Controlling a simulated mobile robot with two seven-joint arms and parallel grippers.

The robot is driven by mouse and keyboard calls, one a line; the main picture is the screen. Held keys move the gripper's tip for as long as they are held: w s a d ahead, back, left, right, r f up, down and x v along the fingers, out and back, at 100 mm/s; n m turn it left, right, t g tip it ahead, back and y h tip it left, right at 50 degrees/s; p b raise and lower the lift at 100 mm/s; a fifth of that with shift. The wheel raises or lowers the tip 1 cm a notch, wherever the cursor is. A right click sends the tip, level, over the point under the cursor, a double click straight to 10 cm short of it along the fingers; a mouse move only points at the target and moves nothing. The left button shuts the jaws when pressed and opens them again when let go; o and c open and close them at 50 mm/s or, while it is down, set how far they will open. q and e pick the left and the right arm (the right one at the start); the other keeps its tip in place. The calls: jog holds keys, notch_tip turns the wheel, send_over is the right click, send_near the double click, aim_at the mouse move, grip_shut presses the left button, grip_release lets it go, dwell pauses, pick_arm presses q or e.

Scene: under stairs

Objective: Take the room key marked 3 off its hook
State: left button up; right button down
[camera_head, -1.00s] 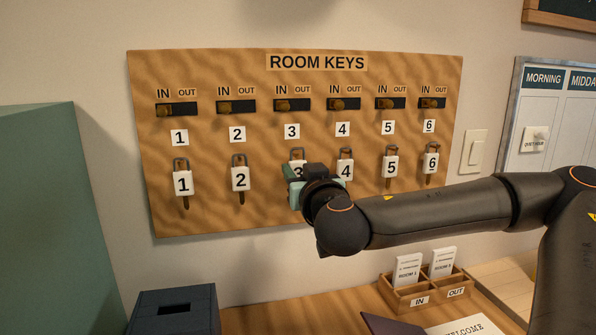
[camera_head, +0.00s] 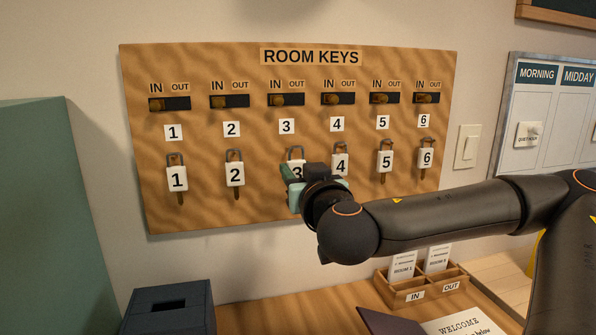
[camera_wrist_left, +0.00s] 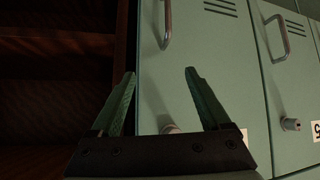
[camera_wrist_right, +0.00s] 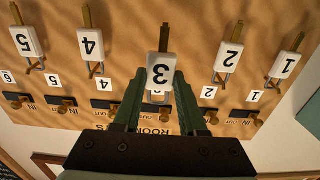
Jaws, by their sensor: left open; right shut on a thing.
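The white room key tag marked 3 (camera_head: 296,168) is in front of the wooden key board (camera_head: 205,215), below the number label 3 (camera_head: 286,126). My right gripper (camera_head: 298,184) covers its lower part in the head view. In the right wrist view my right gripper (camera_wrist_right: 160,85) is shut on tag 3 (camera_wrist_right: 161,68), one finger on each side. The tag's metal loop shows in part; whether it is still around its hook I cannot tell. My left gripper (camera_wrist_left: 160,75) is open and empty, facing green lockers (camera_wrist_left: 225,85).
Tag 2 (camera_head: 235,174) and tag 4 (camera_head: 341,166) hang close on either side. Several IN/OUT sliders run above. Below are a wooden card box (camera_head: 420,290) and a dark slotted box (camera_head: 170,312). A green cabinet (camera_head: 50,220) stands at left.

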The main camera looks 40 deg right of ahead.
jog(key=shift+s+a, duration=0.2)
jog(key=shift+s, duration=0.15)
jog(key=b+v, duration=0.3)
jog(key=b, duration=0.2)
jog(key=shift+s+a+f, duration=0.1)
jog(key=shift+s+f, duration=0.1)
jog(key=shift+s, duration=0.1)
jog(key=shift+s+a+r+b, duration=0.3)
jog(key=shift+s+b, duration=0.25)
jog(key=shift+b, duration=0.2)
